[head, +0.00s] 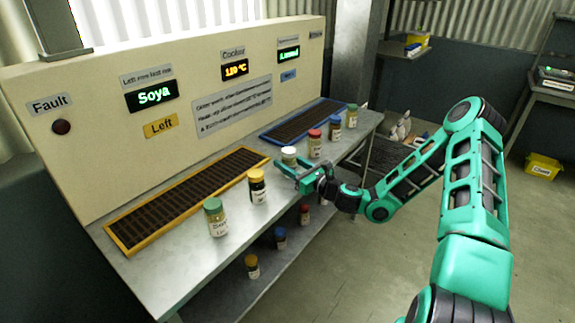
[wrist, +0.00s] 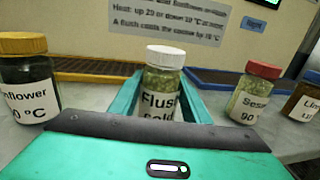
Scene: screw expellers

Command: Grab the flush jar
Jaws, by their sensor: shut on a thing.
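The flush jar (wrist: 160,90) is glass with a white lid and a label reading "Flus..." on its front; the label's lower part is hidden by my gripper's body. In the head view the flush jar (head: 289,155) stands on the metal bench, in the row of jars, partly behind my gripper. My gripper (head: 284,170) reaches in from the right. In the wrist view my gripper (wrist: 160,100) has one finger on each side of the jar, shut on it. The jar is upright. I cannot tell whether its base is clear of the bench.
A sunflower jar (wrist: 28,85) with a yellow lid stands left of the flush jar, and a red-lidded sesame jar (wrist: 252,93) right. A green-lidded jar (head: 215,217) is nearer the bench's left end. Orange-framed (head: 190,200) and blue-framed grates (head: 305,120) lie behind. More jars sit on the lower shelf.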

